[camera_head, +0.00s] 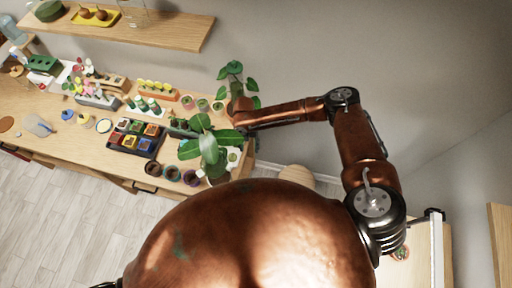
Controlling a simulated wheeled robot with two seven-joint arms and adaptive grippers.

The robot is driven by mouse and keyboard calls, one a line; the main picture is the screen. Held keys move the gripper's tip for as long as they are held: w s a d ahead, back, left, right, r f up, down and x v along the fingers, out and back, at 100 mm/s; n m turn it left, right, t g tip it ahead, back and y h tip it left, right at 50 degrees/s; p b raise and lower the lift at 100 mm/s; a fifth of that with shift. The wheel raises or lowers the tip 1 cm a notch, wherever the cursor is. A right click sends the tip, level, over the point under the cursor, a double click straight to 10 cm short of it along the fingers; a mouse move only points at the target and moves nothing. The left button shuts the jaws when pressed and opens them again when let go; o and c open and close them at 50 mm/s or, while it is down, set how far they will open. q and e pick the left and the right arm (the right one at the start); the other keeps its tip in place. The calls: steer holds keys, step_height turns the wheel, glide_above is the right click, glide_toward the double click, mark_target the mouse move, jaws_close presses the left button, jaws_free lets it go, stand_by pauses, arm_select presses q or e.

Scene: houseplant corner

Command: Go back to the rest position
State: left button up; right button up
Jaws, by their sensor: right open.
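My copper-coloured right arm comes in from the lower right, bends at a raised elbow and reaches left to the table's right end. My right gripper (246,131) is small in the picture, beside and partly behind the leaves of a large potted plant (209,149). It is open, and I see nothing held in it. Whether it touches the leaves I cannot tell. My left gripper is not in view.
The wooden table (85,150) carries a dark tray of colourful pots (137,137), small dark pots (171,173) along the front edge, and a leafy plant (233,86) at the back. A wooden shelf (170,30) hangs above. Floor (60,220) is clear at lower left.

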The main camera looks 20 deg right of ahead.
steer(key=shift+s+d+f, duration=0.3)
steer(key=shift+s+d, duration=0.15)
steer(key=shift+d, duration=0.25)
steer(key=shift+w, duration=0.1)
